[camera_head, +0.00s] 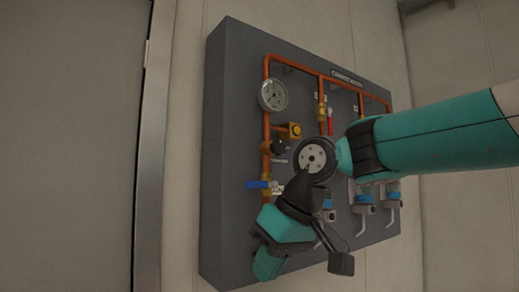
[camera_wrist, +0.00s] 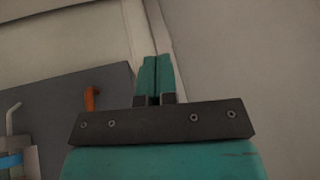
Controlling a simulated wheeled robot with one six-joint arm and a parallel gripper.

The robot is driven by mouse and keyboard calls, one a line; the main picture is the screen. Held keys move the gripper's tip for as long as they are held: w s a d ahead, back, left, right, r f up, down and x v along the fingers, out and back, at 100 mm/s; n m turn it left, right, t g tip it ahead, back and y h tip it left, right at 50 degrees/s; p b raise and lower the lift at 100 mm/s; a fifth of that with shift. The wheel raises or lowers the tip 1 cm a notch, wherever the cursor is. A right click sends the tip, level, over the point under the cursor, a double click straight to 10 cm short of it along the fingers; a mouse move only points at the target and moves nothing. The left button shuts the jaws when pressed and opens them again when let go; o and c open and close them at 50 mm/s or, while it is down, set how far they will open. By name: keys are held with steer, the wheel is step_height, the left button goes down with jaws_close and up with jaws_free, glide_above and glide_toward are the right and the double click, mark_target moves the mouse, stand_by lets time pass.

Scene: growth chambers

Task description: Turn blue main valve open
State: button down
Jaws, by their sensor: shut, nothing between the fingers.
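The blue main valve handle (camera_head: 258,184) is a small lever at the lower end of the left copper pipe on the dark grey panel (camera_head: 222,150). It lies about level across the pipe. A small label sits to its right. My gripper (camera_head: 268,264) is below the blue handle in the head view, near the panel's lower edge, and apart from the handle. In the wrist view my gripper (camera_wrist: 156,76) has its teal fingers together with nothing between them. The blue handle cannot be made out for certain in the wrist view.
A round gauge (camera_head: 272,95), a yellow fitting (camera_head: 295,130), a black knob (camera_head: 279,146) and a red handle (camera_head: 331,122) are on the panel. Taps with blue parts (camera_head: 393,196) are at lower right, partly behind my arm. A door frame (camera_head: 150,150) stands left.

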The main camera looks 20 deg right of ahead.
steer(key=w+d+r+t+p, duration=0.1)
steer(key=w+r, duration=0.3)
steer(key=r, duration=0.4)
steer(key=w+d+r+m+t+h+p, duration=0.1)
steer(key=w+d+r+t+p, duration=0.1)
steer(key=r, duration=0.7)
steer(key=w+d+r+m+t+p, duration=0.1)
steer(key=w+d+r+p, duration=0.2)
steer(key=w+r, duration=0.3)
step_height(320, 180, up, 4)
steer(key=shift+d+f+t, duration=0.25)
steer(key=shift+d+t, duration=0.05)
steer(key=shift+d, duration=0.15)
glide_above(263, 184)
steer(key=s+a, duration=0.2)
step_height(263, 184, down, 7)
steer(key=shift+w+d+f, duration=0.1)
steer(key=shift+d+f, duration=0.05)
steer(key=shift+f, duration=0.9)
steer(key=shift+d+f, duration=0.1)
steer(key=shift+f, duration=0.9)
steer(key=shift+a+f+h, duration=0.1)
steer(key=shift+a+h, duration=0.05)
steer(key=shift+h, duration=0.15)
